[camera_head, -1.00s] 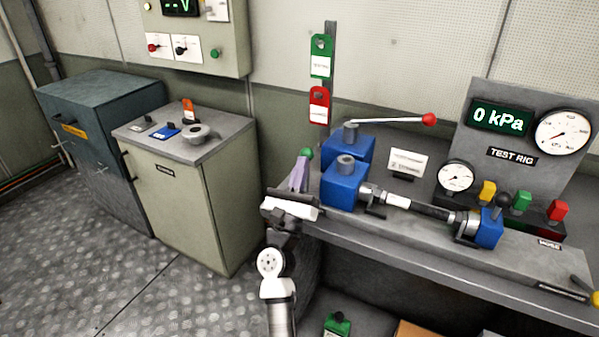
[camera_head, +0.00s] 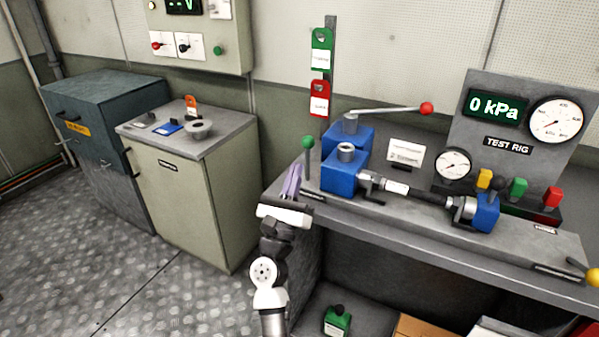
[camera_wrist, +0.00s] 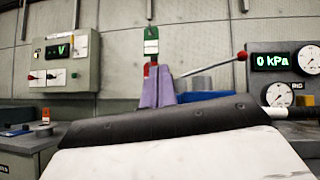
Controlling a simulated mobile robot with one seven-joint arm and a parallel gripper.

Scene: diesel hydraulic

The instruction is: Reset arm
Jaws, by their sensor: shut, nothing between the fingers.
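My gripper (camera_head: 291,181) has purple fingers and stands at the left end of the test bench, just left of the green-knobbed lever (camera_head: 308,143). The fingers are closed together with nothing between them. In the wrist view, my gripper (camera_wrist: 158,86) points up in front of the back wall, with a green tag (camera_wrist: 151,42) behind its tips. My white and black arm rises from the lower middle of the head view. Two blue blocks (camera_head: 340,179) stand on the bench right of my gripper.
The bench (camera_head: 400,228) holds a hose (camera_head: 428,199), a red-knobbed lever (camera_head: 385,111) and a test rig panel (camera_head: 510,145) reading 0 kPa. A beige cabinet (camera_head: 195,205) stands left of my arm. A wall box (camera_head: 200,30) hangs above it. Open floor lies at the lower left.

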